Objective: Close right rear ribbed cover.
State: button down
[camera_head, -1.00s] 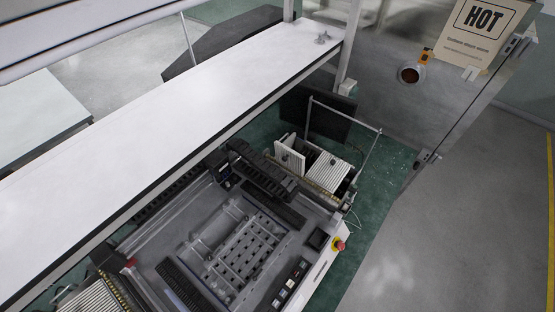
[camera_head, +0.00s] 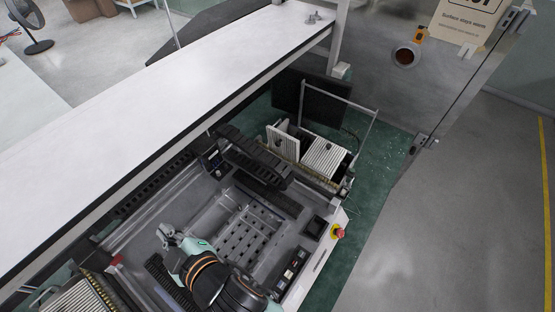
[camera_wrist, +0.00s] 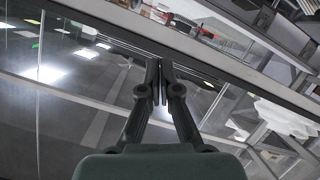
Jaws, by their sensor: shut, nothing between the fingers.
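At the right rear of the machine, one white ribbed cover (camera_head: 283,143) stands tilted up, open, with a dark round spot on its face. Beside it to the right, another white ribbed cover (camera_head: 323,157) lies roughly flat. My gripper (camera_head: 167,234) is over the machine's left front part, well apart from both covers. In the wrist view the two dark fingers (camera_wrist: 160,68) are together with nothing between them. I cannot make out the raised cover in the wrist view.
A thin metal frame (camera_head: 345,95) and a dark panel (camera_head: 305,103) stand behind the covers. A black cable chain (camera_head: 255,158) lies left of them. A red button (camera_head: 338,232) is at the right edge.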

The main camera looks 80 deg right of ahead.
aim_at(281, 146)
jog(key=s+d+f+n+g+h+b, duration=0.3)
jog(key=s+d+f+h+b, duration=0.25)
jog(key=s+d+f, duration=0.7)
jog(key=s+d+f+n+g+h+b, duration=0.35)
jog(key=s+d+f+b, duration=0.4)
jog(key=d, duration=0.75)
jog(key=d+f+p, duration=0.1)
jog(key=d+p, duration=0.2)
jog(key=d, duration=0.9)
jog(key=shift+w+d+m+h, duration=0.3)
jog(key=shift+w+m, duration=0.05)
jog(key=shift+r, duration=0.1)
